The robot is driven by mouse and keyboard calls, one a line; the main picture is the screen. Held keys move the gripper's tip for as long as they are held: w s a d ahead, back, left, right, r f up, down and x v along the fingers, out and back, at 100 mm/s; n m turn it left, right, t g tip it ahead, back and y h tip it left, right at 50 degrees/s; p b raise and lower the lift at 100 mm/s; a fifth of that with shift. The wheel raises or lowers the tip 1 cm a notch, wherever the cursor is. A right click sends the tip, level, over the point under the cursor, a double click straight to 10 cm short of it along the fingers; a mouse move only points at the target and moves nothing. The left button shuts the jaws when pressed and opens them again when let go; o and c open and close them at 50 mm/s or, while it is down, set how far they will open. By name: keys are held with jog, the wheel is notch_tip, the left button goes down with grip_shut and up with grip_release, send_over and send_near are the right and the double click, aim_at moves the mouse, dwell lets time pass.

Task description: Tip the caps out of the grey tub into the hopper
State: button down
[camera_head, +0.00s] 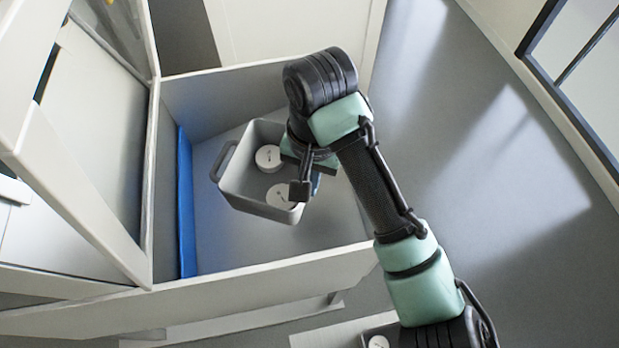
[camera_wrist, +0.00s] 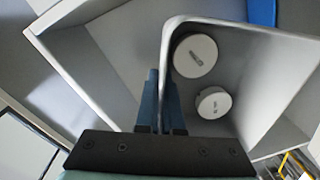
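The grey tub (camera_head: 235,190) is over the open hopper (camera_head: 290,270), within its walls in the head view. Its mouth faces up, roughly level. Two round white caps lie inside it: one near the back (camera_head: 268,157), one near the front (camera_head: 281,196). Both caps also show in the wrist view (camera_wrist: 195,55) (camera_wrist: 213,103). My gripper (camera_head: 308,180) is at the tub's right side. In the wrist view its blue fingers (camera_wrist: 160,105) are closed on both sides of the tub wall (camera_wrist: 166,60). I cannot tell the gap between tub and hopper floor.
A blue strip (camera_head: 186,200) lines the hopper's left inner side. A pale framed panel with a clear pane (camera_head: 95,150) rises to the left. Grey floor (camera_head: 500,230) is open at the right. A window frame (camera_head: 570,95) stands at the upper right.

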jog(key=shift+w+a+f, duration=0.15)
jog(key=shift+w+a, duration=0.1)
jog(key=w+a+r+m+p, duration=0.1)
jog(key=r+m+p, duration=0.1)
jog(key=w+a+r+m+p, duration=0.1)
jog(key=a+r+m+p, duration=0.1)
jog(key=p, duration=0.1)
jog(key=w+a+r+m+p, duration=0.1)
jog(key=a+r+m+p, duration=0.1)
jog(key=r+p, duration=0.1)
jog(key=shift+m, duration=0.3)
jog(key=s+r+m+t+y+p, duration=0.1)
jog(key=s+m+t+y+p, duration=0.1)
jog(key=m, duration=0.6)
jog(key=s+a+r+m+t+y+p, duration=0.1)
jog(key=s+r+m+t+y+p, duration=0.1)
jog(key=s+m+t+y+p, duration=0.1)
jog(key=m+t+y+p, duration=0.1)
jog(key=m+y+p, duration=0.1)
jog(key=m+p, duration=0.1)
jog(key=shift+a+r+m+t+p, duration=0.15)
jog(key=shift+a+m+t+p, duration=0.2)
jog(key=shift+m, duration=0.55)
